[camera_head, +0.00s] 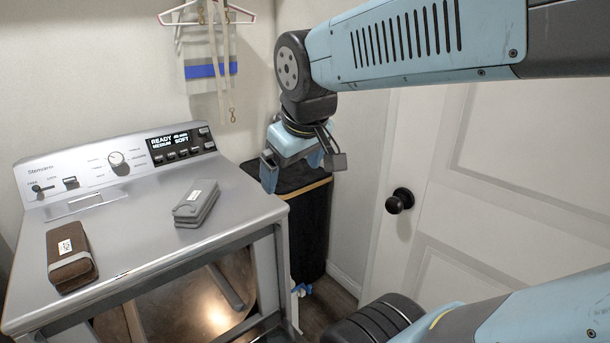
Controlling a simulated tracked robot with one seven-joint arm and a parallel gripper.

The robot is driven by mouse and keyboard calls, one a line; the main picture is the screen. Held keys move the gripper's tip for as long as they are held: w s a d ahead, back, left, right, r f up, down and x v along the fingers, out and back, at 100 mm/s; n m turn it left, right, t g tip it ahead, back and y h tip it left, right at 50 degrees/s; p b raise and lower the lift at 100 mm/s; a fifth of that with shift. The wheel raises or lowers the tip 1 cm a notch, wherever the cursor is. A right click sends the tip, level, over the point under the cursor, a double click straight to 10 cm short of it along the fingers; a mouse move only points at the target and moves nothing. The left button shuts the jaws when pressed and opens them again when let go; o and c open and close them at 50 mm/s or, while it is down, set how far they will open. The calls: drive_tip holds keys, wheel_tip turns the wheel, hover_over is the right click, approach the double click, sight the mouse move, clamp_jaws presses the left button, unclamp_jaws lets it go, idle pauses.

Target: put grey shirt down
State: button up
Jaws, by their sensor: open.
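A small folded grey item with a white tag, which looks like the grey shirt (190,214), lies flat on the grey metal top of the washer (145,215), right of its middle. My gripper (301,172) is to the right of the washer, over the dark top of a tall black hamper (308,232). Its jaws are open and I see nothing held between them. The gripper is apart from the grey item. The gripper hides part of the hamper's top, so I cannot tell what is inside.
A brown folded item (68,263) with a tag lies at the washer's front left. The control panel (115,160) runs along the back. A white door (530,150) with a black knob (399,201) stands right. Hangers (205,14) hold a blue-striped cloth (208,70) on the wall.

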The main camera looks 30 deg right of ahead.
drive_tip(key=s+m, duration=0.3)
drive_tip(key=shift+s+d+f, duration=0.1)
drive_tip(key=shift+d+f, duration=0.1)
drive_tip(key=shift+d, duration=0.15)
